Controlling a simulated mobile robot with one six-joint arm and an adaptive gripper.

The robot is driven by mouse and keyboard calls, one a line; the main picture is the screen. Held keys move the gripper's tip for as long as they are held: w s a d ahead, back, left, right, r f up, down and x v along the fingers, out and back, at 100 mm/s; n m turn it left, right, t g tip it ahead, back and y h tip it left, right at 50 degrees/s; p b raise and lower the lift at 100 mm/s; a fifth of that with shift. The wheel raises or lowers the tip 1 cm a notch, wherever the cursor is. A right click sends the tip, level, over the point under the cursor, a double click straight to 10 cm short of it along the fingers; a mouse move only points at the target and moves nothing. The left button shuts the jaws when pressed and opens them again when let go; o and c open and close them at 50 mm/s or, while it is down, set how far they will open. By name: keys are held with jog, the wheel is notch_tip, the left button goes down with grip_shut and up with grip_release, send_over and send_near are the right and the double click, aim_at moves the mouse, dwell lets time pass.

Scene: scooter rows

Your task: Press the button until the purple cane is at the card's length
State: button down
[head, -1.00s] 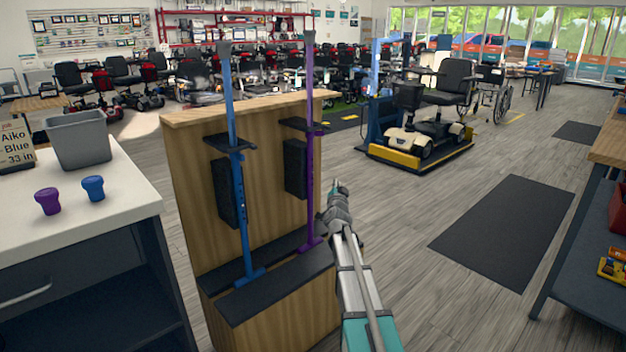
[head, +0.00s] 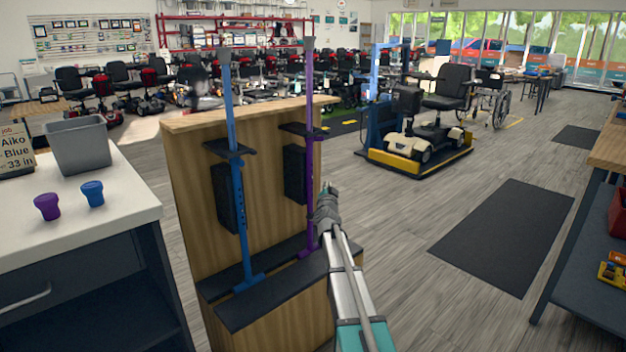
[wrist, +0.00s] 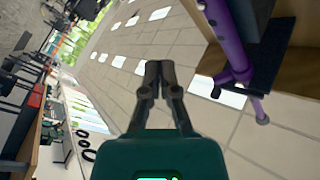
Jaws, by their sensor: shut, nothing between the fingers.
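The purple cane (head: 309,165) stands upright at the right of a wooden stand, its foot on a dark ledge. In the wrist view its lower shaft (wrist: 229,50) is right of my fingers, with a gap between. A button on it is too small to make out. The blue cane (head: 235,175) stands to its left. The card (head: 14,150) on the counter at far left reads "Aiko, Blue, 33 in". My gripper (head: 326,187) is beside the purple cane's lower half, on its right. In the wrist view my gripper (wrist: 158,68) has its fingers together, empty.
The wooden stand (head: 190,200) has dark blocks behind the canes. Floor to the right is open, with a dark mat (head: 505,235) and a scooter (head: 430,130).

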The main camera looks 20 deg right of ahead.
jog(key=shift+w+a, duration=0.3)
jog(key=shift+w, duration=0.4)
jog(key=shift+w+a, duration=0.25)
jog(key=shift+w, duration=0.45)
jog(key=shift+w+a, duration=0.3)
jog(key=shift+w, duration=0.4)
jog(key=shift+w, duration=0.15)
jog(key=shift+w+a, duration=0.1)
jog(key=shift+w, duration=0.15)
jog(key=shift+w+a, duration=0.35)
jog(key=shift+w, duration=0.35)
dwell(1.6)
jog(key=shift+s, duration=0.15)
jog(key=shift+s+d, duration=0.4)
jog(key=shift+s, duration=0.45)
jog(key=shift+s+d, duration=0.3)
jog(key=shift+s, duration=0.5)
jog(key=shift+s+d, duration=0.3)
jog(key=shift+s, duration=0.45)
jog(key=shift+s+d, duration=0.3)
jog(key=shift+s, duration=0.5)
